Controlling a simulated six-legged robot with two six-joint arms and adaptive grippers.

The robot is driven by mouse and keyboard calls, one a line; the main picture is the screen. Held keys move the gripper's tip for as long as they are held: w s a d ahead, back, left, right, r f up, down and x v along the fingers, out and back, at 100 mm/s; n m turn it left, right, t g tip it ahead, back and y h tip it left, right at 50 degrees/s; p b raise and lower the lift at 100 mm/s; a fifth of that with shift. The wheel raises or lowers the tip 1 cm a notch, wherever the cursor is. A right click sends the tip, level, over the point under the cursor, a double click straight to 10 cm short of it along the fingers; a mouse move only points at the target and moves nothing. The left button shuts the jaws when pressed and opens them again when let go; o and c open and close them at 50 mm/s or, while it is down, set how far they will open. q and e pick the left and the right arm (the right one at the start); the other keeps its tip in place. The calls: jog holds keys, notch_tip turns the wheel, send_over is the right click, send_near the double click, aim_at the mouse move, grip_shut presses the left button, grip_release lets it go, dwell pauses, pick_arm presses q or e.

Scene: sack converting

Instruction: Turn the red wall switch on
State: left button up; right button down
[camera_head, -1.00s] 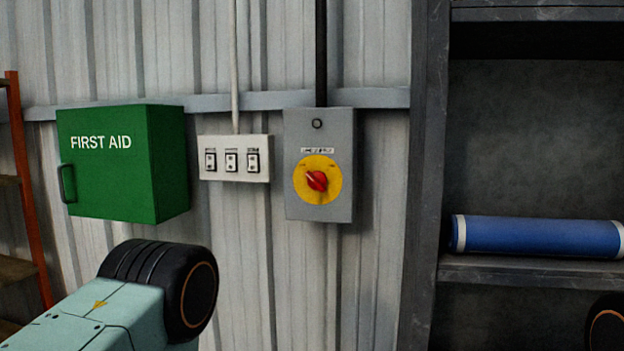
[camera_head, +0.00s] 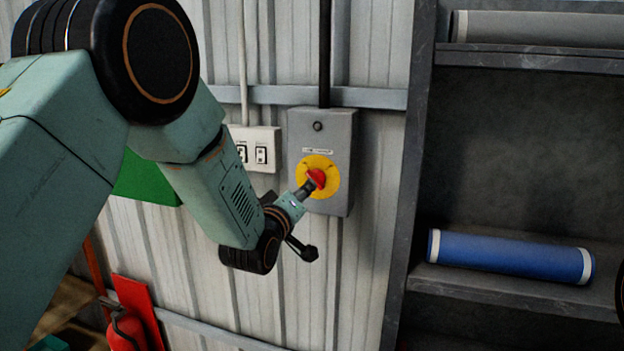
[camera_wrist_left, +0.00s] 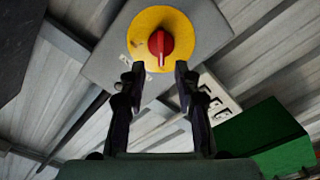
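The red wall switch (camera_head: 317,179) is a red knob on a yellow disc, on the front of a grey box (camera_head: 336,130) fixed to the wall. In the left wrist view the knob (camera_wrist_left: 161,44) stands upright in the picture, just beyond the fingertips. My left gripper (camera_head: 306,189) is at the lower left of the knob in the head view and hides part of it. In the left wrist view its two dark fingers (camera_wrist_left: 157,80) are apart with nothing between them. Whether a finger touches the knob is unclear. My right gripper is out of view.
A white panel of small switches (camera_head: 262,150) is left of the grey box. The green first aid box (camera_head: 148,182) is mostly behind my left arm. A shelf (camera_head: 480,283) with a blue roll (camera_head: 510,257) is at right. A red extinguisher (camera_head: 124,330) is low left.

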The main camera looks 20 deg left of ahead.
aim_at(317, 182)
pick_arm(q)
jog(key=w, duration=0.4)
jog(key=w+d+p, duration=0.1)
jog(key=w, duration=0.2)
jog(key=shift+f, duration=0.15)
jog(key=shift+a, duration=0.55)
jog(key=shift+c, duration=1.2)
jog(key=c, duration=0.3)
jog(key=shift+d, duration=0.35)
grip_shut()
jog(key=shift+a, duration=0.2)
